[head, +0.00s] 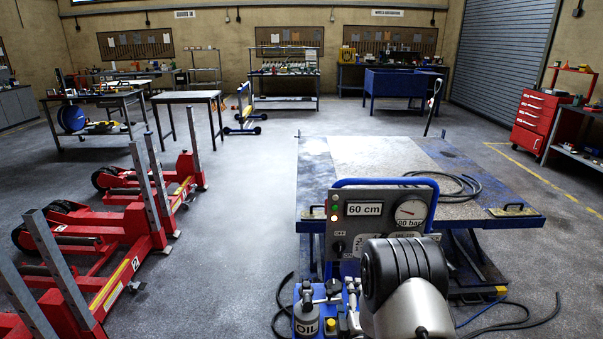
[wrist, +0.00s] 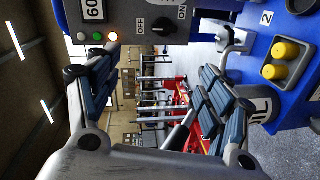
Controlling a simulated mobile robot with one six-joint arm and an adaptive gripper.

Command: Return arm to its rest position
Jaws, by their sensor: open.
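My gripper (wrist: 155,78) is open and empty in the wrist view, with its dark padded fingers spread apart. The wrist view is turned sideways. Beyond the fingers is the control panel (wrist: 140,14) with an OFF/ON knob (wrist: 161,26) and small indicator lights, one glowing orange. In the head view, my arm's dark ribbed wrist and silver link (head: 412,308) stand in front of the panel (head: 352,240), covering its lower right. The fingers cannot be made out there. The panel display (head: 364,209) reads 60 cm and the gauge (head: 410,212) is marked 80 bar.
A blue unit with an oil bottle (head: 306,320) stands low beside my arm; yellow caps (wrist: 287,50) show in the wrist view. A lift table (head: 370,160) stands behind the panel. Red jacks (head: 130,220) fill the left. Hoses lie on the floor. Open floor (head: 240,200) lies between.

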